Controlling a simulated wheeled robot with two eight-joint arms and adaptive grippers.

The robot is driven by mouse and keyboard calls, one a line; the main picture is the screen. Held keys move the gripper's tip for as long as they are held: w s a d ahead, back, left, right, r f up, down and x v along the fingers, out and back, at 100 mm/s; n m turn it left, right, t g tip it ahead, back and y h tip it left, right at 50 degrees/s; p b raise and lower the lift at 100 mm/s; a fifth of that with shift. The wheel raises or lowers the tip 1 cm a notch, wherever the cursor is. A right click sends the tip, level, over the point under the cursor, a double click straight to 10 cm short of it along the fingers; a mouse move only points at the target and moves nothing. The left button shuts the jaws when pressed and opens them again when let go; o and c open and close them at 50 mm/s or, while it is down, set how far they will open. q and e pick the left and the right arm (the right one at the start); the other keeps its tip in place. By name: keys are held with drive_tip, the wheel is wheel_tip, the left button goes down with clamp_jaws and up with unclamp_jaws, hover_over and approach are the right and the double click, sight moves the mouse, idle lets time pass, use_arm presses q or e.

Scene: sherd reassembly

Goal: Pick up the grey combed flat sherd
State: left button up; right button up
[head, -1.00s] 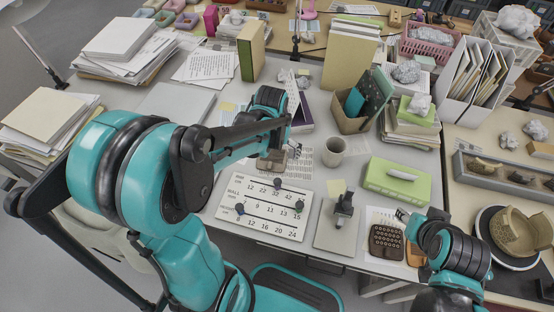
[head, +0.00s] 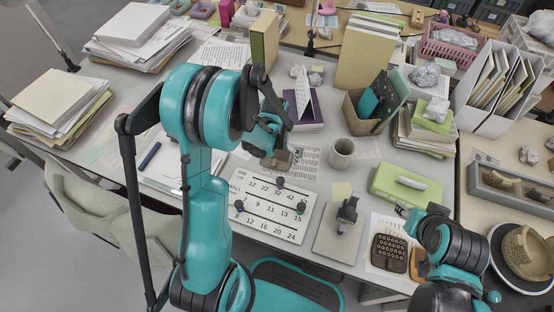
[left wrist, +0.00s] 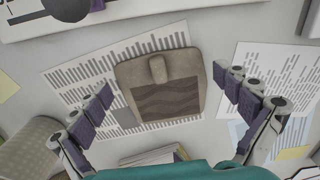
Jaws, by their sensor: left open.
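The flat sherd (left wrist: 134,75) is grey-brown, with a dark wavy combed band and a small raised knob. It lies on a printed sheet (left wrist: 75,75) in the left wrist view. In the head view the sherd (head: 282,158) shows only partly, beneath my left gripper (head: 268,145). In the left wrist view my left gripper (left wrist: 162,84) is open, its fingers apart on either side of the sherd, with nothing between them gripped. My right gripper (head: 404,211) is at the right, near the green box; its jaws are too small to read.
A numbered white board (head: 262,210) lies in front of the sherd. A grey mug (head: 341,154) and a purple book (head: 308,119) stand close by. A green box (head: 390,186) and a small black device on a plate (head: 347,212) are to the right. Paper stacks (head: 57,112) fill the left.

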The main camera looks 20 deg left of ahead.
use_arm(q)
drive_tip(key=c, duration=1.3)
drive_tip(key=shift+s+r, duration=0.1)
drive_tip(key=shift+s, duration=0.05)
clamp_jaws()
drive_tip(key=shift+d, duration=0.1)
drive_tip(key=shift+s, duration=0.1)
